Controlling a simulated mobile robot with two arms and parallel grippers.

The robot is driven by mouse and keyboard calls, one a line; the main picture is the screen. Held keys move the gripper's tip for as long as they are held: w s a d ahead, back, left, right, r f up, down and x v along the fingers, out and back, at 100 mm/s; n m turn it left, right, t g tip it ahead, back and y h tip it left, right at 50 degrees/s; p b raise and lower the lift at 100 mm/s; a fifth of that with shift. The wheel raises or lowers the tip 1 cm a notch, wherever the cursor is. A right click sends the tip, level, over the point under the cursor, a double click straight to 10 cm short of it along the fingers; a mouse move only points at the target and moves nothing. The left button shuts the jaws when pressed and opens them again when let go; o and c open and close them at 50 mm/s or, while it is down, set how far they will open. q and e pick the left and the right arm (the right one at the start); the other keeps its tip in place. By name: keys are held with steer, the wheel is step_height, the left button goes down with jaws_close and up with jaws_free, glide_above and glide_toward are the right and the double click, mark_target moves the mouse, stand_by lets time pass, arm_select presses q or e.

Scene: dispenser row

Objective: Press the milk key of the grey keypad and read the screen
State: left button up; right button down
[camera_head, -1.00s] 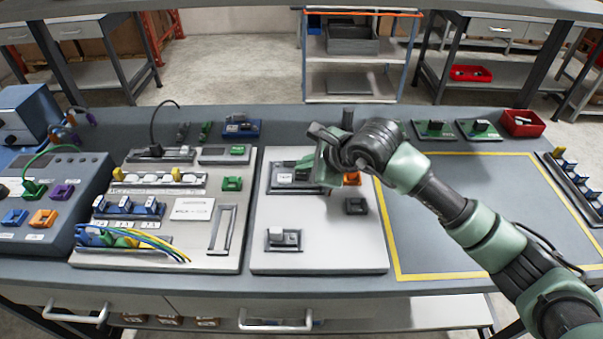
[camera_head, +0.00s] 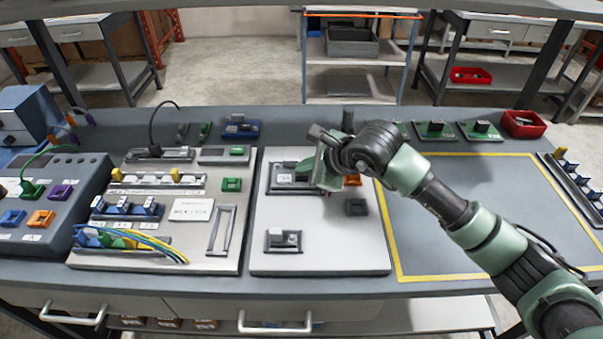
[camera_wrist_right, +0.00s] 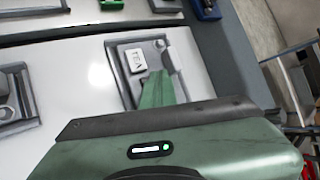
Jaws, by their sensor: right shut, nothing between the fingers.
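The grey keypad (camera_head: 293,188) is a framed unit on the upper left of the white board. A white key (camera_head: 284,178) shows on it; in the right wrist view this key (camera_wrist_right: 136,61) appears to read TEA. My right gripper (camera_head: 304,167) is shut and empty, its green fingertips (camera_wrist_right: 155,90) over the keypad just beside that key. The fingers hide part of the keypad, and no key marked milk is readable. I cannot tell whether the fingertips touch it. No lit screen text is readable. My left gripper is not in view.
The white board (camera_head: 330,258) also holds a lower grey fixture (camera_head: 283,240), a dark block (camera_head: 356,207) and an orange block (camera_head: 352,181). A panel with cables and switches (camera_head: 192,210) stands left. A yellow-outlined area (camera_head: 465,215) at right is clear apart from my arm.

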mark_target(305, 178)
steer(key=shift+r, duration=0.8)
steer(key=shift+p, duration=0.3)
steer(key=shift+r+p, duration=0.95)
steer(key=shift+r, duration=1.6)
steer(key=shift+f, duration=0.1)
